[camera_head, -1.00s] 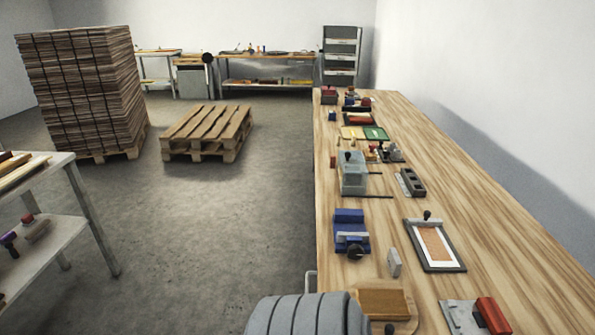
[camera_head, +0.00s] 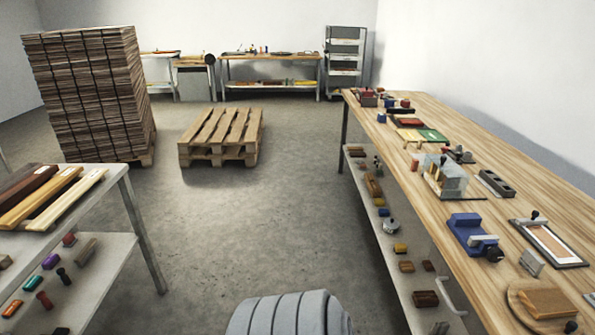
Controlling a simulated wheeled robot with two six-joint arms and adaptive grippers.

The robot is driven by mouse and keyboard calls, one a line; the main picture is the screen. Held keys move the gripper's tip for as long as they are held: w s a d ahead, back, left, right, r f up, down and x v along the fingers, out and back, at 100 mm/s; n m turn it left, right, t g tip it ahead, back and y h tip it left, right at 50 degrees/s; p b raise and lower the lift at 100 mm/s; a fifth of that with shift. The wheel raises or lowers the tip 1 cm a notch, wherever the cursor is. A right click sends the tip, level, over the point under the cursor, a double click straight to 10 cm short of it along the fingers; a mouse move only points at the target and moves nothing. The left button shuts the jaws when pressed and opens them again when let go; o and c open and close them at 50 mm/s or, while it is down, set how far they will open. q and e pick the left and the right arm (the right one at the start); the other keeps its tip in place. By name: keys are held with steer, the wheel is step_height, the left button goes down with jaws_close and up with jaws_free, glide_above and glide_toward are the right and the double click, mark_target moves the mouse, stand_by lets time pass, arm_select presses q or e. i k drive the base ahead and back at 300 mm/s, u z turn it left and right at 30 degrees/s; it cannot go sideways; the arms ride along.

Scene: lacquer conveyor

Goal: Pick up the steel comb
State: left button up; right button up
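I cannot pick out a steel comb for certain in the head view. A small grey metallic block (camera_head: 532,263) stands on the right workbench (camera_head: 450,140), near a blue clamp-like device (camera_head: 470,235). A grey plate (camera_head: 590,298) is cut off by the right picture edge. These parts are too small to identify. Neither of my grippers shows in the head view.
The bench has a lower shelf (camera_head: 408,290) with several small items. A left table (camera_head: 95,200) carries wooden strips (camera_head: 52,197). A pallet (camera_head: 222,135) and a tall board stack (camera_head: 90,90) stand behind.

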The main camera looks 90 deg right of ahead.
mark_target(529, 259)
steer(key=u, duration=3.1)
steer(key=k, duration=2.05)
steer(key=u, duration=1.25)
